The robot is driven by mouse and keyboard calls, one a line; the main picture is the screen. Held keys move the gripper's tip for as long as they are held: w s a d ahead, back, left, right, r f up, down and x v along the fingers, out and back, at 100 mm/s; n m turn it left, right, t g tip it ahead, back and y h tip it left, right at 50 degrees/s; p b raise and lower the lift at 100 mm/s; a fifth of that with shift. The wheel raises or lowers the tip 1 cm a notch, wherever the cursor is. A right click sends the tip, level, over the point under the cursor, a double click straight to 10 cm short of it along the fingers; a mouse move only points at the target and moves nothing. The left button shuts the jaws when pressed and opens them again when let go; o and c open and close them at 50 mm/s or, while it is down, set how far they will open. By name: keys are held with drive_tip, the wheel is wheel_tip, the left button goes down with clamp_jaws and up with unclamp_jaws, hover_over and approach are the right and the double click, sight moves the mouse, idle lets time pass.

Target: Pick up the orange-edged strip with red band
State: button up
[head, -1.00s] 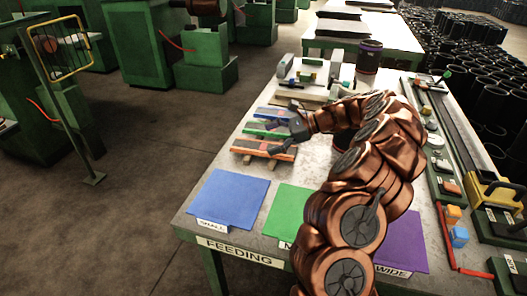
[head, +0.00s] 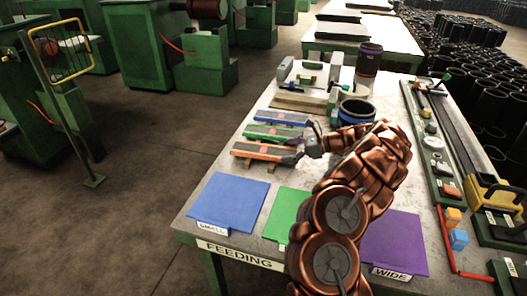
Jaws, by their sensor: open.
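The orange-edged strip with the red band (head: 262,151) lies on the table, nearest of three strips stacked front to back at the left side. A green-edged strip (head: 272,133) and a blue-edged strip (head: 283,117) lie just behind it. My gripper (head: 301,149) is open and empty, at the right end of the orange-edged strip and near the right end of the green-edged one. I cannot tell whether a finger touches either strip.
Blue (head: 228,203), green (head: 284,212) and purple (head: 400,242) mats lie along the front of the table (head: 215,158). A dark cylinder (head: 357,112) stands behind my arm. A long green-based rail (head: 431,150) with small parts runs along the right side.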

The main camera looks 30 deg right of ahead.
drive_tip(key=shift+x, duration=1.45)
drive_tip(key=c, duration=1.2)
